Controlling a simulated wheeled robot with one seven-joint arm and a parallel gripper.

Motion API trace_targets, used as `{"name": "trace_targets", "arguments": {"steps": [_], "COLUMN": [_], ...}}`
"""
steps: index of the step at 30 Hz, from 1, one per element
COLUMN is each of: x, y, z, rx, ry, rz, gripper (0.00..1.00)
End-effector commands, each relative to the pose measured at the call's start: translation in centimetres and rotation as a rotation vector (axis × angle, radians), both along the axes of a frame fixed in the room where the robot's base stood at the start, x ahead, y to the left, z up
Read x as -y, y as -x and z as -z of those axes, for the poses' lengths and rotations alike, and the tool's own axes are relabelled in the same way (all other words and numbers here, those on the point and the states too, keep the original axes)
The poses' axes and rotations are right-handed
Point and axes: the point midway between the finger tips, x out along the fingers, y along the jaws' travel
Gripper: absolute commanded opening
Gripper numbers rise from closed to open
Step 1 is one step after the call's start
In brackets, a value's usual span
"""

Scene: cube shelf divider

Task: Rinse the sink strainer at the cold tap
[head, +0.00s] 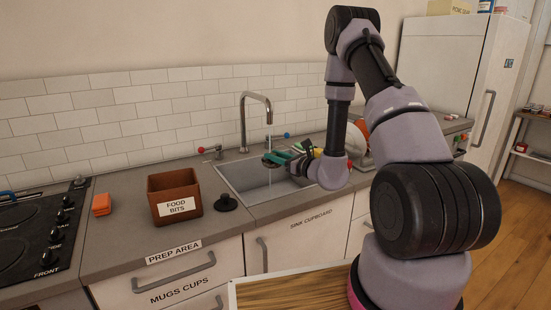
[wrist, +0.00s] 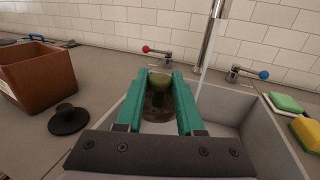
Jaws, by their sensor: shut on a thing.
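My gripper (head: 275,158) is shut on the sink strainer (wrist: 158,104), a dark, round piece with an olive-green part at its top. In the wrist view it sits between the teal fingers (wrist: 160,92). The gripper holds it over the sink (head: 235,177). The tap (head: 243,112) arches over the basin, and a thin stream of water (head: 270,143) falls from its spout. In the wrist view the stream (wrist: 203,62) is right of the strainer; whether it touches the strainer is unclear. The blue-knobbed cold handle (wrist: 248,73) is right of the spout, the red-knobbed handle (wrist: 158,51) left.
A brown FOOD BITS bin (head: 175,194) and a black plug (head: 226,202) stand on the counter left of the sink. An orange block (head: 101,204) lies further left. Green and yellow sponges (wrist: 287,103) lie right of the basin. The tiled wall is behind.

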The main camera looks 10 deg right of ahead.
Motion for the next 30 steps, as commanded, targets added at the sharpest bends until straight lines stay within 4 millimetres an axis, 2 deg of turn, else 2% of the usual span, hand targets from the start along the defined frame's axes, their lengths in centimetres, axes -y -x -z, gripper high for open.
{"name": "trace_targets", "arguments": {"steps": [30], "x": [1.6], "y": [-9.6], "z": [2.0], "rx": [-0.001], "ry": [0.001], "rz": [0.002], "gripper": [0.00]}}
